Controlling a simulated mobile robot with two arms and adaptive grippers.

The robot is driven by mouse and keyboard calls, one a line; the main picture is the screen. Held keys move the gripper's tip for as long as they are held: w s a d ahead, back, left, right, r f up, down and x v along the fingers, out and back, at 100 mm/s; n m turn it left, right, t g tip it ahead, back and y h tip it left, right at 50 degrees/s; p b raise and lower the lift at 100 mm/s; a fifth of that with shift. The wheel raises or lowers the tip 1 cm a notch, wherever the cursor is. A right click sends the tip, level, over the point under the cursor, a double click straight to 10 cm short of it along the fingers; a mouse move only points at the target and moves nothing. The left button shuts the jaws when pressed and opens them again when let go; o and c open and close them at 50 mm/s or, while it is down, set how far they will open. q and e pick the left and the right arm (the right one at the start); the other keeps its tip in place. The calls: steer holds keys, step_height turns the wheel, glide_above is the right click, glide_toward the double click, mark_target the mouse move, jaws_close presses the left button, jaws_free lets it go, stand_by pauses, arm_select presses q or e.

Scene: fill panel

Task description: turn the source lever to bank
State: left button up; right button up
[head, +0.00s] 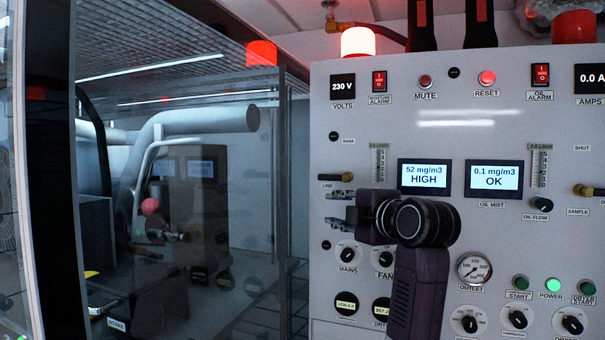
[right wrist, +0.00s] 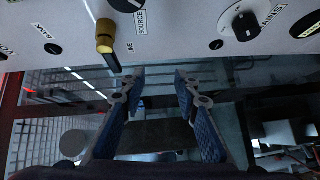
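The source lever (head: 341,177) has a brass hub and a dark handle on the white panel's left edge. Its handle points left in the head view, beside the LINE label (head: 328,185). The BANK label (head: 348,141) is above it. The lever (right wrist: 104,38) also shows in the right wrist view, near the SOURCE label (right wrist: 140,22). My right gripper (head: 332,209) is open and empty, its fingers pointing left just below the lever. In the right wrist view its fingertips (right wrist: 156,80) are apart, with the lever outside them. My left gripper is not in view.
The MAINS knob (head: 347,254) and FAN knob (head: 384,255) are below my right gripper. A glass enclosure (head: 240,200) with reflections stands left of the panel (head: 440,110). Displays (head: 423,176) and the oil flow knob (head: 543,205) are to the right.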

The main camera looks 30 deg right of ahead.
mark_target(327, 177)
steer(key=shift+n+t, duration=0.6)
steer(key=r, duration=0.2)
steer(key=s+r, duration=0.1)
steer(key=r, duration=0.1)
steer(key=s+d+r, duration=0.1)
steer(key=r, duration=0.1)
steer(key=shift+r, duration=0.2)
steer(key=shift+w+r+p, duration=0.15)
steer(key=shift+w+p, duration=0.15)
steer(key=shift+p, duration=0.1)
steer(key=w+p, duration=0.1)
steer(key=w, duration=0.1)
steer(key=w+p, duration=0.1)
steer(key=w, duration=0.1)
steer(key=w+p, duration=0.1)
steer(key=w, duration=0.1)
steer(key=shift+d+p, duration=0.25)
steer(key=shift+p, duration=0.05)
steer(key=shift+w+a, duration=0.1)
steer(key=shift+w, duration=0.5)
jaws_close()
